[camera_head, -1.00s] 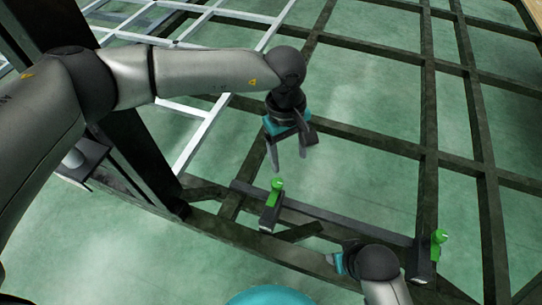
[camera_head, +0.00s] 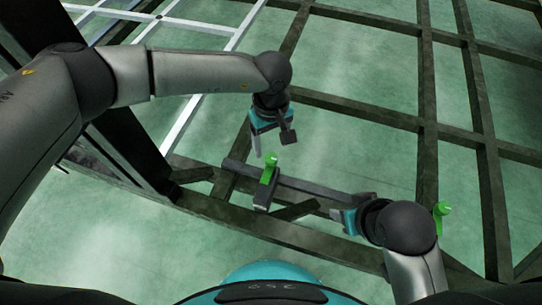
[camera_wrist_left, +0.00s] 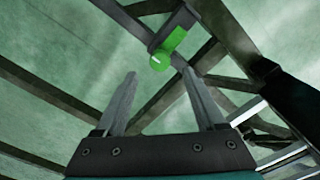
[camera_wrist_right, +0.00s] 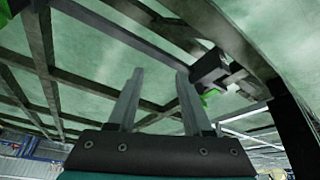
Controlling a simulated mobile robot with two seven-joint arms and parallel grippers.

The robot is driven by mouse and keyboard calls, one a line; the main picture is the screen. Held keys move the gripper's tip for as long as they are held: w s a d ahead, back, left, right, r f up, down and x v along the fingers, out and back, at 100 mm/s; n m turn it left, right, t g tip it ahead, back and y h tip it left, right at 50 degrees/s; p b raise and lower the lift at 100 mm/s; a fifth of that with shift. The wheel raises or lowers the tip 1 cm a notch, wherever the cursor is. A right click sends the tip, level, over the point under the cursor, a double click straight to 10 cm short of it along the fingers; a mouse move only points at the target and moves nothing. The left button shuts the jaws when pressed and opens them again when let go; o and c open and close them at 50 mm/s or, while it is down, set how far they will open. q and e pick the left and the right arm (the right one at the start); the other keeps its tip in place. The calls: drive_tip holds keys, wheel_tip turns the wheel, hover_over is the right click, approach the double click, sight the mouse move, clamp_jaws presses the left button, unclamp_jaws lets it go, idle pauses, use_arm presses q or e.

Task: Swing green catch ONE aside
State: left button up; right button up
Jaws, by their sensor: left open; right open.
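A green catch (camera_head: 270,166) stands on the near end of a dark bar on the chassis frame. A second green catch (camera_head: 441,211) is at the right, partly behind my right arm. I see no label telling which is ONE. My left gripper (camera_head: 273,146) is open and empty, just beyond the first catch. In the left wrist view that catch (camera_wrist_left: 168,50) shows past the fingertips, between their lines and apart from them. My right gripper (camera_head: 342,218) is open over the bar, between the two catches. In the right wrist view a green catch (camera_wrist_right: 210,97) shows right of the fingers.
The dark bar (camera_head: 315,191) runs between the catches beside the frame's front beam (camera_head: 265,228). Dark crossbeams (camera_head: 427,110) form a grid with open gaps over green floor. A thick dark post (camera_head: 125,150) stands left, under my left arm. White rails (camera_head: 190,115) lie behind it.

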sight(271, 158)
use_arm(q)
wheel_tip(271, 158, down, 4)
drive_tip(key=shift+r+b, duration=0.15)
drive_tip(key=shift+b, duration=0.55)
drive_tip(key=shift+f+b, duration=0.45)
drive_tip(key=shift+f, duration=0.55)
use_arm(e)
drive_tip(key=w+a+t+y, duration=0.1)
drive_tip(key=w+a+t, duration=0.2)
drive_tip(key=w+a, duration=0.1)
drive_tip(key=shift+a+n+t+y, duration=0.3)
drive_tip(key=shift+t+y, duration=0.1)
drive_tip(key=shift+w, duration=0.1)
use_arm(q)
drive_tip(key=shift+c, duration=0.3)
clamp_jaws()
